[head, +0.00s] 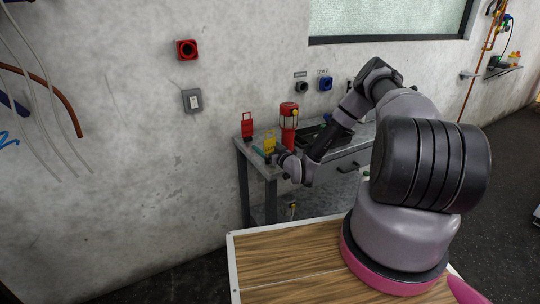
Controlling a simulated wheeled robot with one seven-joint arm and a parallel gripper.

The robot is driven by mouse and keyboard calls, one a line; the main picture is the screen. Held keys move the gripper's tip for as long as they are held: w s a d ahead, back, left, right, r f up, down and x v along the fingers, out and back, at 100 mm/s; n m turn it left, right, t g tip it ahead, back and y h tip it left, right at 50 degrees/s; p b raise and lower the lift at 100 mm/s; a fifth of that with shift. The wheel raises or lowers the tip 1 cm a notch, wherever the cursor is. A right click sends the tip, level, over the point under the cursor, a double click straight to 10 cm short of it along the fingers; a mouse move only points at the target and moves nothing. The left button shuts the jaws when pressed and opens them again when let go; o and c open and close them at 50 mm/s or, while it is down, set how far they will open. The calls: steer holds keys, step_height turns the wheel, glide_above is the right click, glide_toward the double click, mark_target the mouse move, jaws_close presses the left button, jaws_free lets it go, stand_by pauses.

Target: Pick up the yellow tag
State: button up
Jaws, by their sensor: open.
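The yellow tag (269,142) stands on the left part of a grey metal table against the wall. A red tag (247,126) of similar shape stands to its left. My gripper (264,155) is at the table's front left edge, just in front of and below the yellow tag in the picture. Its fingers are small and dark here, and they are apart. I cannot tell whether they touch the tag. The lower part of the yellow tag is partly hidden by my gripper.
A red flashlight-like object (289,124) stands just right of the yellow tag. A dark tray (313,135) lies farther right, partly behind my arm. The table (262,170) has a drawer. Sockets and a switch (192,100) are on the wall.

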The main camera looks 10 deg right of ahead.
steer(key=c, duration=1.3)
